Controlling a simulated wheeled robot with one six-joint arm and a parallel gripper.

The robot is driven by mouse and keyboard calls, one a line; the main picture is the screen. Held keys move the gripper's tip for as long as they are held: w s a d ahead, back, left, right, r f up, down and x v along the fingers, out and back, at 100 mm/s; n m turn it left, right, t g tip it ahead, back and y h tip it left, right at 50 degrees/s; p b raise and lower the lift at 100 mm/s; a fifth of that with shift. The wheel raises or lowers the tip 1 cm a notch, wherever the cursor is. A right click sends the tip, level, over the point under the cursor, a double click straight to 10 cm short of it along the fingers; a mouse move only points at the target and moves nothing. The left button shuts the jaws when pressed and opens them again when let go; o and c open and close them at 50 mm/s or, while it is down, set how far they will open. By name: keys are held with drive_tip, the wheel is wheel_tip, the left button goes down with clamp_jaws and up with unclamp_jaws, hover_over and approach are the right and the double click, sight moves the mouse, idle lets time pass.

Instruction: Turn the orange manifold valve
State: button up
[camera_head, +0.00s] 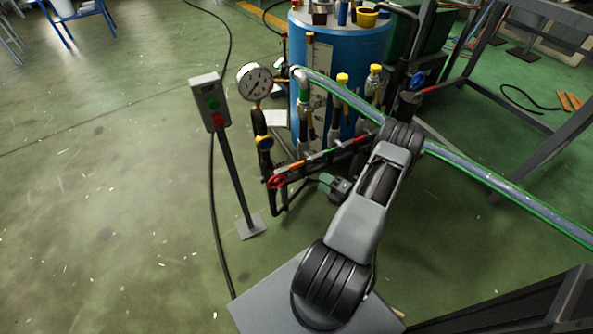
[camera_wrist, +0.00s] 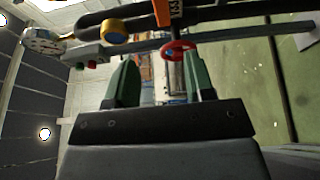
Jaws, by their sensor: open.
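The dark manifold pipe (camera_head: 345,149) runs slantwise in front of the blue tank, with small coloured parts along it. A small orange part (camera_head: 296,166) sits near its left end, close to a red ring handwheel (camera_head: 277,182). In the wrist view, an orange piece (camera_wrist: 162,12) with dark marks is at the top edge, and the red handwheel (camera_wrist: 178,48) lies just below it. My gripper (camera_wrist: 158,66) has two green fingers spread apart, with nothing held between them. The handwheel appears beyond the right fingertip; the depth gap is unclear.
A pressure gauge (camera_head: 255,82) and a yellow-ringed fitting (camera_head: 264,143) stand left of the manifold. A button box on a post (camera_head: 209,101) is further left. A green-edged hose (camera_head: 480,172) crosses right. The green floor at left is mostly clear.

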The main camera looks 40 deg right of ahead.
sight(297, 166)
drive_tip(key=x, duration=0.4)
drive_tip(key=b+x, duration=0.1)
drive_tip(key=x, duration=0.4)
drive_tip(key=b+x, duration=0.1)
drive_tip(key=x, duration=0.3)
drive_tip(key=shift+w+d+f, duration=0.15)
drive_tip(key=shift+w+f, duration=0.05)
drive_tip(key=shift+f, duration=0.05)
drive_tip(key=shift+c, duration=0.2)
clamp_jaws()
